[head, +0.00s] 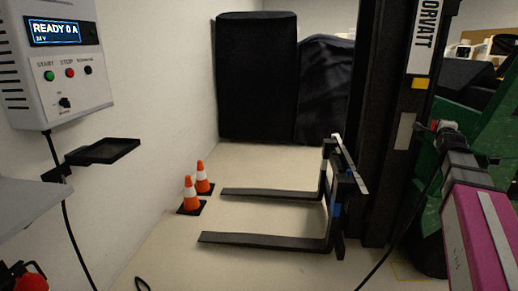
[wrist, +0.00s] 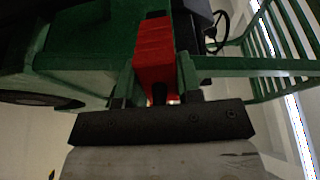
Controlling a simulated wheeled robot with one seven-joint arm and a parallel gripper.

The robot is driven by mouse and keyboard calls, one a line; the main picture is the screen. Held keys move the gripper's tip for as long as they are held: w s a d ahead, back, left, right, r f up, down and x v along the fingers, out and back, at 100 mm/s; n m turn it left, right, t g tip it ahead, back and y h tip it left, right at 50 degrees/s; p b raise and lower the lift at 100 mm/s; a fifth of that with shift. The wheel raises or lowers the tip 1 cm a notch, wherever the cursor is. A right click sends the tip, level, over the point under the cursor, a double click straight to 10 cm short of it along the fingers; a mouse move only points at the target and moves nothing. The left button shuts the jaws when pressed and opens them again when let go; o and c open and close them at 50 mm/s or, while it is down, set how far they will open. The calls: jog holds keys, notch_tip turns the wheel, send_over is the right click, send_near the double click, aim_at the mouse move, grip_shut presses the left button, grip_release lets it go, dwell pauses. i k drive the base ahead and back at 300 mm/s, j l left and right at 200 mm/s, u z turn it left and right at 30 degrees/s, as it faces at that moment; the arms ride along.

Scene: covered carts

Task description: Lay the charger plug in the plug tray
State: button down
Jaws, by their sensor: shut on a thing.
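The charger plug (wrist: 153,52) is a red block between my gripper's fingers (wrist: 157,88) in the wrist view. My gripper is shut on it, in front of green truck bodywork. In the head view my gripper (head: 438,128) is at the right, with a small red part of the plug showing at its tip. I cannot tell whether the plug touches the truck. The plug tray (head: 106,151) is a shallow black tray on the left wall below the charger (head: 58,60). It looks empty and lies far left of my gripper.
The charger display reads READY 0 A. The green truck (head: 478,128) and its dark mast (head: 378,120) stand at the right. Two forks (head: 265,241) reach left near the floor. Two orange cones (head: 190,193) stand by the wall. A black cable (head: 405,225) hangs near my arm.

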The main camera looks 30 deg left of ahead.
aim_at(110, 152)
jog(key=u, duration=1.65)
jog(key=i+l+u, duration=0.15)
jog(key=i+u, duration=0.3)
jog(key=i+l+u, duration=0.3)
jog(key=u, duration=0.15)
jog(key=i+l, duration=0.6)
